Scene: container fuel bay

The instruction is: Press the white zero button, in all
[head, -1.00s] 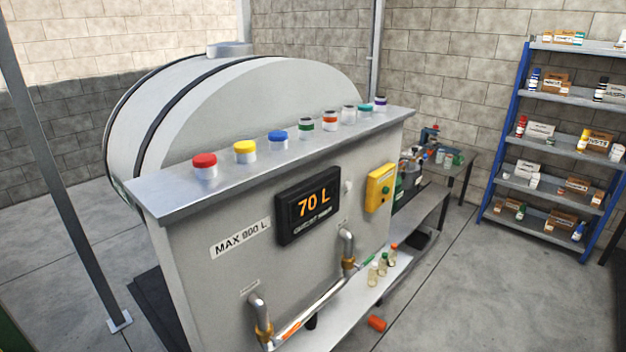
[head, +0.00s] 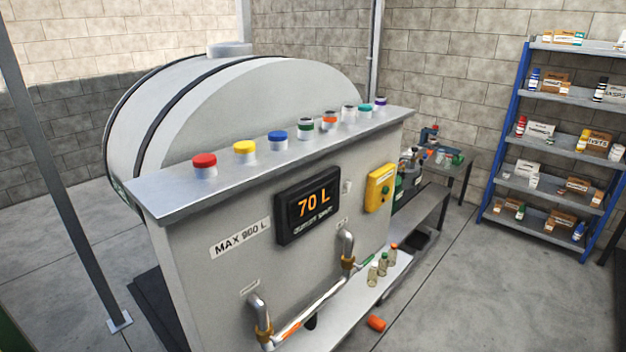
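A black display (head: 308,204) on the front of the grey tank cabinet (head: 195,285) reads "70 L" in orange. Smaller lettering under the number is blurred. A small white piece (head: 347,187) sits on the panel just right of the display. It may be the white zero button, but it is too small to tell. A yellow box (head: 380,188) with a small dark greenish spot is mounted further right. A "MAX 900 L" label (head: 240,238) is left of the display. Neither of my grippers is in view.
Several jars with coloured lids, such as the red-lidded jar (head: 204,165), line the cabinet's top ledge (head: 165,196). A bent pipe (head: 310,312) projects below the display. Small bottles (head: 377,268) stand on a low shelf. A blue rack (head: 512,130) stands right.

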